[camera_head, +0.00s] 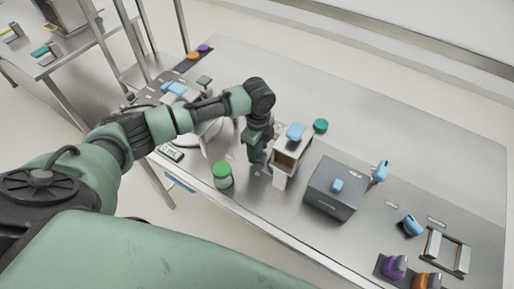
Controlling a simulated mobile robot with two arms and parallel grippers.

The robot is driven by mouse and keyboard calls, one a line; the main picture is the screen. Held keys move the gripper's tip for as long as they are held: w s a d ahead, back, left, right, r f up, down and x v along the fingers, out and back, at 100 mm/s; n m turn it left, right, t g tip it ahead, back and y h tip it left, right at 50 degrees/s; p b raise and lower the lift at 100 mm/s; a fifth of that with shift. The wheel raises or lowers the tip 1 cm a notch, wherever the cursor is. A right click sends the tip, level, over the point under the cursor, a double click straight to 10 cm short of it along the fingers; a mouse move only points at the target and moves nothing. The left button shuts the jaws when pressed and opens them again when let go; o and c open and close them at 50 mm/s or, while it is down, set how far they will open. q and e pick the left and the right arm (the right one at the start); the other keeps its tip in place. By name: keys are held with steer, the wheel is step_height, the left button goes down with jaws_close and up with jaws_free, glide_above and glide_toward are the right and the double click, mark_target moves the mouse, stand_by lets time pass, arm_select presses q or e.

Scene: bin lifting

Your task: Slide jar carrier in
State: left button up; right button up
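My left arm reaches in from the left over the steel table. My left gripper (259,154) points down at the left side of a white box-like unit (293,148) with a brown inside. Its fingertips are small and partly hidden, so I cannot tell whether it is open or holds anything. A clear jar with a green lid (222,170) stands left of the gripper, apart from it. A second green lid (320,126) shows behind the white unit. I cannot make out the jar carrier for certain. My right gripper is not in view.
A dark grey box (332,187) stands right of the white unit. A metal frame (447,251) and a dark tray with purple (395,267) and orange items lie at the right front. A scale display (171,152) sits at the left. The table's back right is clear.

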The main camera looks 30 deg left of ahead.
arm_select(q)
steer(key=shift+r, duration=0.15)
steer(key=shift+w+r, duration=0.1)
steer(key=shift+r, duration=0.2)
step_height(320, 180, up, 7)
steer(key=shift+b, duration=0.85)
steer(key=shift+f, duration=0.1)
